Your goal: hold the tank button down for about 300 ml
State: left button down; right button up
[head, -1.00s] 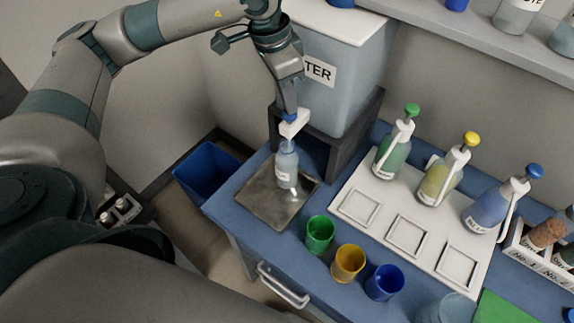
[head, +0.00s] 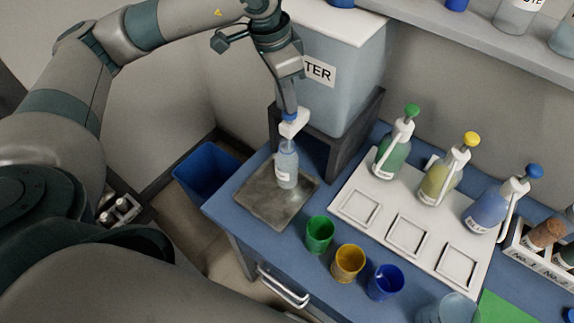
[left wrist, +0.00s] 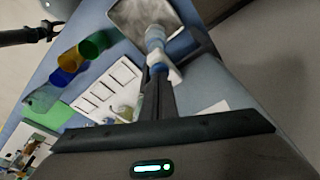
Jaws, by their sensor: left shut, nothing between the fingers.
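The water tank (head: 345,75) stands on a dark stand at the back of the bench, its label partly hidden by my left arm. Its white tap (head: 294,125) sticks out in front, with the blue button (head: 290,116) on top. A clear bottle with pale blue content (head: 286,165) stands upright under the tap on the grey metal tray (head: 262,205). It also shows in the left wrist view (left wrist: 155,38). My left gripper (head: 289,109) is shut, empty, its tips down on the blue button. The content level is too small to read.
Green (head: 319,234), yellow (head: 347,262) and blue (head: 384,283) cups stand in front. A blue bin (head: 205,170) stands left of the bench.

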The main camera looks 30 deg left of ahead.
pick_arm(q)
notch_tip(320, 180, up, 7)
jog(key=p, duration=0.1)
pick_arm(e)
jog(key=shift+r, duration=0.7)
pick_arm(q)
jog(key=shift+f, duration=0.1)
pick_arm(e)
jog(key=shift+d, duration=0.1)
dwell(0.7)
